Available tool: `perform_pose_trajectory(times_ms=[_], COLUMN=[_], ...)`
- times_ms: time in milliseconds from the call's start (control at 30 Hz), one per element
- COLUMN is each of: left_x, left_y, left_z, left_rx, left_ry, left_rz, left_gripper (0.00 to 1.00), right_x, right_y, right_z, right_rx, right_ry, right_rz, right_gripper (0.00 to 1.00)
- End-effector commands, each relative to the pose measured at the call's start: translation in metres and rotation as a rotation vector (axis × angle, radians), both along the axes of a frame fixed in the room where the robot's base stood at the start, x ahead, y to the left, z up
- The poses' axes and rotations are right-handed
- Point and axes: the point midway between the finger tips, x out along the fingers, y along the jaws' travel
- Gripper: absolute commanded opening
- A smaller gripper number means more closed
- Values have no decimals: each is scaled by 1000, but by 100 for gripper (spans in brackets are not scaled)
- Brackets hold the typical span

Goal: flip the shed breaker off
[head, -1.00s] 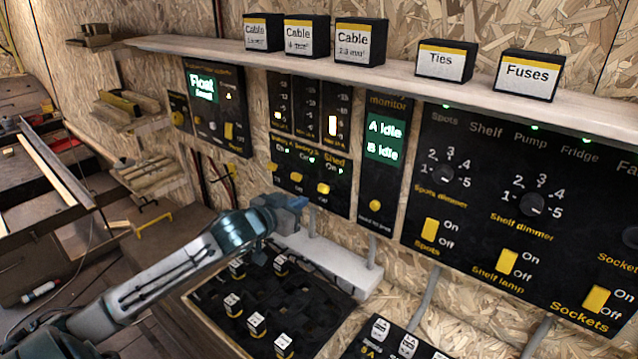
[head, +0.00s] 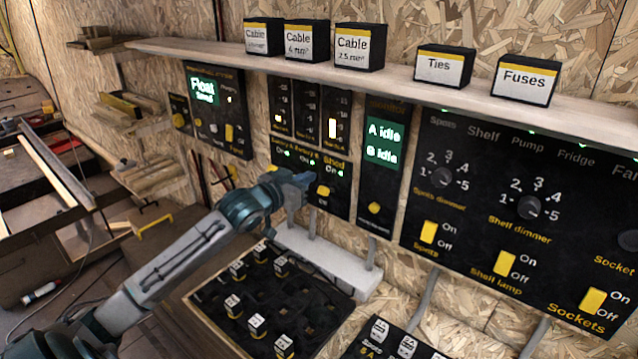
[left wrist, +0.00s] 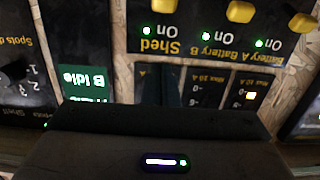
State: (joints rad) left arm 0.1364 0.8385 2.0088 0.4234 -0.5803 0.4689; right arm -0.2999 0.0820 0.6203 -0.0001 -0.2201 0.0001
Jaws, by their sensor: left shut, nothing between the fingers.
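The Shed breaker is the yellow lever (head: 323,191) on the black breaker panel (head: 341,204), at the right of its row. My arm hides the Battery A and B levers in the head view. My right gripper is not in view.
Battery B (left wrist: 241,11) and Battery A (left wrist: 301,22) levers sit beside Shed in the left wrist view. The monitor (head: 384,150) is to the right. A shelf with boxes (head: 360,47) runs above. A pale ledge (head: 350,272) and a black tray (head: 335,300) lie below.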

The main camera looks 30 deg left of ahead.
Motion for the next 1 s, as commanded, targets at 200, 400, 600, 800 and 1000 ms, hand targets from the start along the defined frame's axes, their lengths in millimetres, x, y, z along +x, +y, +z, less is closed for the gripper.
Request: perform_pose_trajectory(times_ms=[200,400,600,800,1000], left_x=[30,59,63,55,53], left_y=[-2,-5,-5,-4,-4], left_z=[0,-3,-21,-38,-44], left_rx=[-7,-7,1,1,1], left_ry=[0,1,6,3,1], left_rz=[2,2,0,0,0], left_gripper=[0,0,0,0,0], right_x=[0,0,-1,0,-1], right_y=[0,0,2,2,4], right_z=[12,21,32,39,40], right_rx=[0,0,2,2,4], right_ry=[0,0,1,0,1], right_rz=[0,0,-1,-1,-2], right_gripper=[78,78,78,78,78])
